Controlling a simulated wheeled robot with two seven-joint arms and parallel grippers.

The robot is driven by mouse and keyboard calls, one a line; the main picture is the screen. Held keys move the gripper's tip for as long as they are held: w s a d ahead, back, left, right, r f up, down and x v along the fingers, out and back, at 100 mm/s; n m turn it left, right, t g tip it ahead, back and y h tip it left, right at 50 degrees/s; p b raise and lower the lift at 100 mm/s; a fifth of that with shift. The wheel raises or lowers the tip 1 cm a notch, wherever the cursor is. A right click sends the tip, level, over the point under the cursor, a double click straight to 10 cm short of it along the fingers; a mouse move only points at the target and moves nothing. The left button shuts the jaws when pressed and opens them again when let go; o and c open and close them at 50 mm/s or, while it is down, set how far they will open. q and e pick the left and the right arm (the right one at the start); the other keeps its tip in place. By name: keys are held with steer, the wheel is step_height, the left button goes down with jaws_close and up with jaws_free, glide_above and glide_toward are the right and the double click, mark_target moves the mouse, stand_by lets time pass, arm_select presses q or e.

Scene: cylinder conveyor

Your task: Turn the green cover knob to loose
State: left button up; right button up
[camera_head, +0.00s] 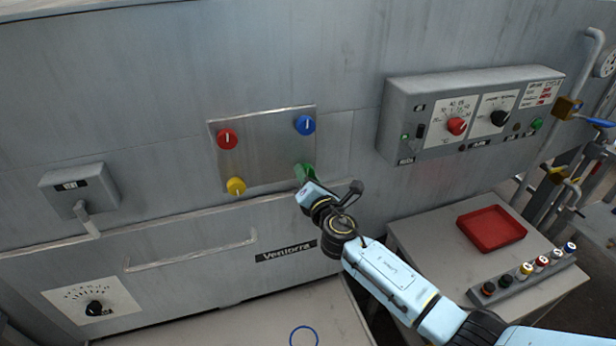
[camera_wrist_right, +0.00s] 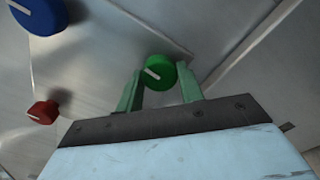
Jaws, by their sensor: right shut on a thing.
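The green cover knob (camera_wrist_right: 160,73) sits at the lower right corner of the metal cover plate (camera_head: 262,150). My right gripper (camera_wrist_right: 162,84) is at the knob, with one green finger on each side, shut on it. In the wrist view the knob's white mark runs at a slant. In the head view my right gripper (camera_head: 304,173) mostly hides the green knob. The red knob (camera_head: 227,139), blue knob (camera_head: 305,125) and yellow knob (camera_head: 236,186) are at the plate's other corners. My left gripper is not in view.
A control box (camera_head: 470,115) with a red and a black dial juts from the wall at the right. Below it a table (camera_head: 445,255) holds a red tray (camera_head: 491,229) and a rack of several small cylinders (camera_head: 524,272). A handle rail (camera_head: 190,255) runs below the plate.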

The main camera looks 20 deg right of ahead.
steer(key=o, duration=1)
steer(key=s, duration=1.3)
steer(key=shift+s+d, duration=0.2)
steer(key=shift+d, duration=0.05)
